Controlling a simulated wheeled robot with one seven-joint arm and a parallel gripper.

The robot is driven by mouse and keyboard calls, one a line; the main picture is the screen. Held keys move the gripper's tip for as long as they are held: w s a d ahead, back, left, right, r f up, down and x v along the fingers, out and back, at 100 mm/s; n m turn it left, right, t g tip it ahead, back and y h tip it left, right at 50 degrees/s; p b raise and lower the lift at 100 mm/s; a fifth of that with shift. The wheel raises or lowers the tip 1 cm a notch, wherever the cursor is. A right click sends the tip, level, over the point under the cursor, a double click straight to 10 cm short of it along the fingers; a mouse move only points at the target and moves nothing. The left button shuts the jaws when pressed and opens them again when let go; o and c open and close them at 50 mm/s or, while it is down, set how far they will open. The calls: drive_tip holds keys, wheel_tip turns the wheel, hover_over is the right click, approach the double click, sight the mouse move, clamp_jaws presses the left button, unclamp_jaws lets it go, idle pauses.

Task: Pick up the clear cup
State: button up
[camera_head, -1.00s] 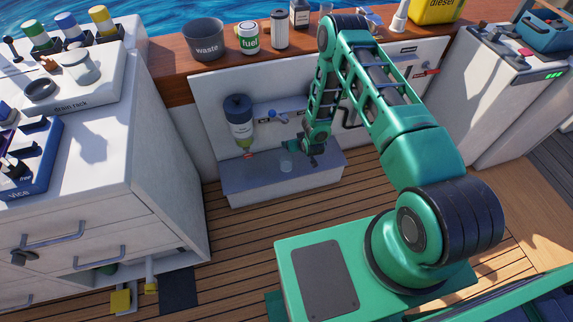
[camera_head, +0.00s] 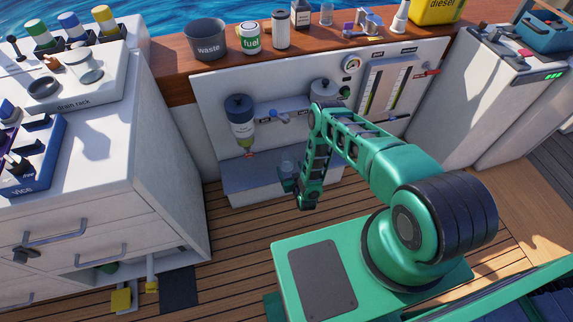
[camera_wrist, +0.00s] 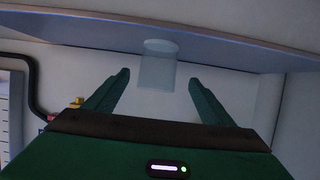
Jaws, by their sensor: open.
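A small clear cup (camera_head: 287,162) stands on the grey step (camera_head: 243,180) below the white panel. In the wrist view the cup (camera_wrist: 159,63) is upper centre, at the edge of the step's surface. My gripper (camera_head: 286,184) is at the front of the step, close to the cup and partly overlapping it in the head view. In the wrist view my gripper (camera_wrist: 158,80) is open, with one finger on each side of the cup and visible gaps. Nothing is held. Exact depth between fingertips and cup is hard to tell.
A filter bowl (camera_head: 241,122) hangs on the panel, left above the cup. Floor before the step is clear.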

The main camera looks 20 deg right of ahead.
sight(285, 158)
drive_tip(key=shift+d+x, duration=0.2)
drive_tip(key=shift+x, duration=3.3)
drive_tip(key=c, duration=1.1)
